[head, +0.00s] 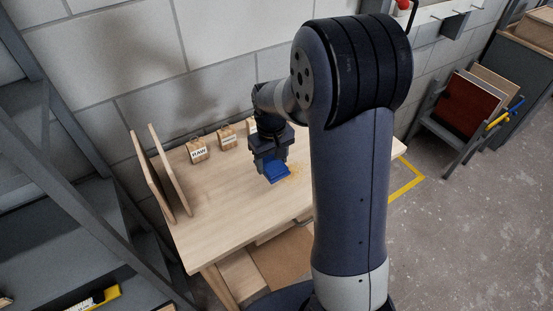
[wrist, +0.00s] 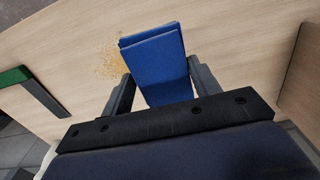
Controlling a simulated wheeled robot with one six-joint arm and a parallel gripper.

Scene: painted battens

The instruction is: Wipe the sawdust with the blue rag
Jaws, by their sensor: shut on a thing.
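The blue rag (wrist: 158,62) is a folded pad. My gripper (wrist: 155,90) is shut on it, with one finger on each side in the wrist view. In the head view my gripper (head: 270,168) points down over the wooden table, with the blue rag (head: 276,172) at its tips. The sawdust (wrist: 108,58) is a tan scatter on the table beside the rag, at its left in the wrist view. In the head view the sawdust (head: 293,171) shows just right of the rag, partly hidden by my arm. I cannot tell whether the rag touches the tabletop.
Several labelled wooden blocks (head: 196,150) stand along the back of the table (head: 213,225). Two upright boards (head: 160,175) stand at its left end. A green-edged bracket (wrist: 30,88) shows at the left in the wrist view. The table's front left is bare.

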